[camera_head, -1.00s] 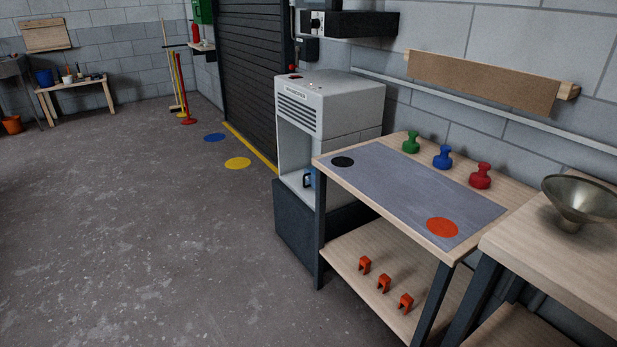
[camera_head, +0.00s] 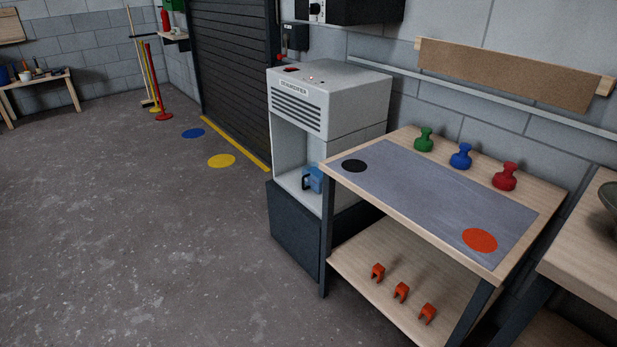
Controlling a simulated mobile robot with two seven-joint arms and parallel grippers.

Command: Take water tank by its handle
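The water tank (camera_head: 315,180) is a small blue container inside the open lower bay of a grey-white dehumidifier (camera_head: 325,103). Its dark handle (camera_head: 305,182) faces out on the left side of the tank. The right part of the tank is partly hidden by the workbench corner. The dehumidifier stands on a dark base (camera_head: 293,228) against the wall. Neither of my grippers shows in the head view.
A workbench (camera_head: 400,210) with a grey mat stands right of the dehumidifier, its corner close to the bay. Green (camera_head: 424,140), blue (camera_head: 461,156) and red (camera_head: 505,177) knobbed objects stand on it. Orange clips (camera_head: 401,292) lie on its lower shelf.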

